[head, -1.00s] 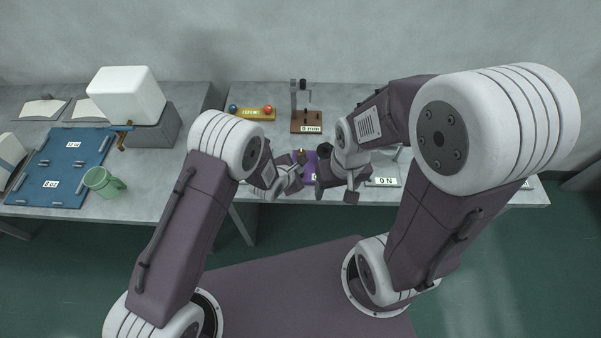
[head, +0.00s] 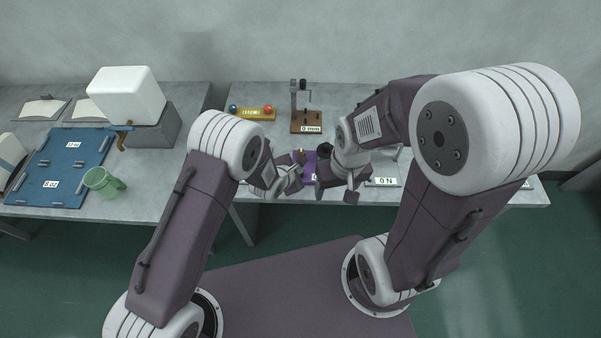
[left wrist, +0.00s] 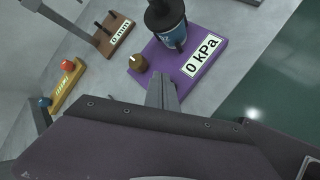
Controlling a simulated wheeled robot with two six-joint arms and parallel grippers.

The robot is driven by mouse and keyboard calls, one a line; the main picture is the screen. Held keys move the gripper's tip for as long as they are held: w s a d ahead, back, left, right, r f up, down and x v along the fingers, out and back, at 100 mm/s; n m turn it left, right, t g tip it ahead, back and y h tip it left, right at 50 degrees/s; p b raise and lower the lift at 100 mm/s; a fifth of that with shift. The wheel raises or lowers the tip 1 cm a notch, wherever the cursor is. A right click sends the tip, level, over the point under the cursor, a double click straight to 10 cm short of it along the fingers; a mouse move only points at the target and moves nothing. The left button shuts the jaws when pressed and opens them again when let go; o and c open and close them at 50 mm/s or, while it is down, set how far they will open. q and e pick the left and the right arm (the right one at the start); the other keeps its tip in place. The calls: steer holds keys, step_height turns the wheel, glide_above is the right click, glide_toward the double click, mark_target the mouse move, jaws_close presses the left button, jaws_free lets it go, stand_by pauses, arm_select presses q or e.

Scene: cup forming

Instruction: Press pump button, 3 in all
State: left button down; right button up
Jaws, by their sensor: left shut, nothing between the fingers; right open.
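The purple pump base (left wrist: 205,52) carries a "0 kPa" label, a brass-coloured knob (left wrist: 138,63) that appears to be the pump button, and a blue vessel with a black top (left wrist: 172,32). In the head view the purple base (head: 309,165) is mostly hidden between my grippers. My left gripper (left wrist: 161,92) is shut and empty, its tips close to the knob in the left wrist view; I cannot tell whether they touch it. My right gripper (head: 337,188) is open, beside the base on its right in the head view.
A wooden stand marked "0 mm" (head: 306,122) and a yellow block with coloured balls (head: 252,114) stand behind. A "0 N" plate (head: 384,182) lies at right.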

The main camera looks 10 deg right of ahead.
arm_select(q)
steer(key=shift+f, duration=0.1)
steer(key=shift+f+b, duration=0.3)
steer(key=shift+b, duration=0.05)
steer(key=shift+f+b, duration=0.5)
steer(key=shift+f, duration=0.05)
stand_by(0.7)
steer(key=shift+r, duration=0.1)
steer(key=shift+r+p, duration=0.7)
steer(key=shift+r, duration=0.15)
step_height(320, 180, up, 5)
steer(key=p, duration=0.4)
steer(key=shift+r, duration=0.1)
